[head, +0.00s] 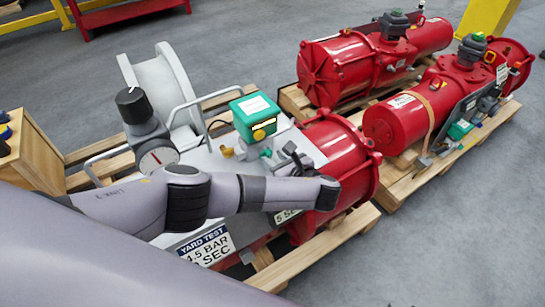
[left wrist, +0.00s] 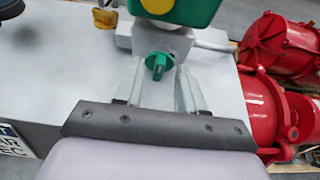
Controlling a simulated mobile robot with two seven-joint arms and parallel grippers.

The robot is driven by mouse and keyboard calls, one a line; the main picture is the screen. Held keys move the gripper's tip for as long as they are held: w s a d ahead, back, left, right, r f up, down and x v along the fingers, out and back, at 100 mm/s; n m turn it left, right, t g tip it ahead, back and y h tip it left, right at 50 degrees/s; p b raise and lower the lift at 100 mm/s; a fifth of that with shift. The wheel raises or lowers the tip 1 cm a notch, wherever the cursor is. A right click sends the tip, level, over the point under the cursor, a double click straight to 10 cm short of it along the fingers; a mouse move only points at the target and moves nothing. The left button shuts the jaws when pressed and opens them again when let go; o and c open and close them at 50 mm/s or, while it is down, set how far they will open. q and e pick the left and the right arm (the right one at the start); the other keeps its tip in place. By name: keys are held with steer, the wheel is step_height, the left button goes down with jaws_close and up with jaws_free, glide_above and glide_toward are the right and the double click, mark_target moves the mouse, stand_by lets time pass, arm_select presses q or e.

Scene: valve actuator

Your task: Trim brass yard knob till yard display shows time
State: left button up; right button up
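A small brass knob (head: 228,152) sits on the grey top plate of the red actuator, left of a green knob (head: 266,152). In the left wrist view the brass knob (left wrist: 104,18) is at the top left, clear of my fingers. My left gripper (left wrist: 158,84) is open; its two fingers point at the green knob (left wrist: 156,64), which lies just beyond and between the tips, with no grip visible. A sign (head: 206,246) reads "YARD TEST 4.5 BAR" with seconds partly hidden by my arm. No readable time shows on any display. My right gripper is not in view.
A green box (head: 256,116) with a white label stands behind the knobs. A metal handle rail (head: 205,101) rises nearby. Other red actuators (head: 345,70) lie on pallets; grey floor is clear at right.

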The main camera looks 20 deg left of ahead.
arm_select(q)
steer(key=shift+x, duration=0.95)
jaws_close()
